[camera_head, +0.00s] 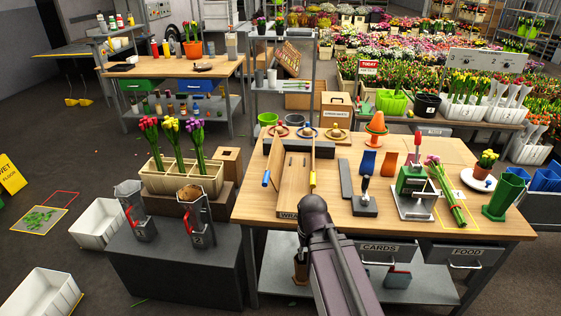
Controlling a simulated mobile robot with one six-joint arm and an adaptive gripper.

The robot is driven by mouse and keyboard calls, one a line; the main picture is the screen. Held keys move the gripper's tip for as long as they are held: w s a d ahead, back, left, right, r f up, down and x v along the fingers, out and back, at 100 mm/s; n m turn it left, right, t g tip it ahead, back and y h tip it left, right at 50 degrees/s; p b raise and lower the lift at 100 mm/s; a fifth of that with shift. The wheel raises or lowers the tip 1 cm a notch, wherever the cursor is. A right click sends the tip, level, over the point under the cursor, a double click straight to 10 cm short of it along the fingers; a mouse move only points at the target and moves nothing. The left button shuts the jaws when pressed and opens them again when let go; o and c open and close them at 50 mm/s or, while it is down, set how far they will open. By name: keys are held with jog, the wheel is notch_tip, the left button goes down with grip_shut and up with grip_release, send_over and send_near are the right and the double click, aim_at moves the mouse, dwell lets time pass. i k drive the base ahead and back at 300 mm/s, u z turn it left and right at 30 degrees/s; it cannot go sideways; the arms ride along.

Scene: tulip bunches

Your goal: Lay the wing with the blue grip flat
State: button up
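The wooden wrap board (292,190) lies on the near left of the front table, with "WRAP" lettering at its near edge, partly hidden by my arm. A narrow wing with an orange-yellow grip (312,180) shows nearly edge-on along the right side. My arm rises from the bottom of the view to just in front of the board. My gripper cannot be made out.
Right of the board stand a grey block (345,178), a dark stand (364,204), a green-and-grey device (411,185), a tulip bunch (447,192) and a green holder (502,197). A tulip crate (180,178) stands left of the table.

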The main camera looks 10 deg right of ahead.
aim_at(275, 164)
jog(key=u, duration=0.1)
jog(key=i, duration=0.9)
jog(key=z, duration=0.05)
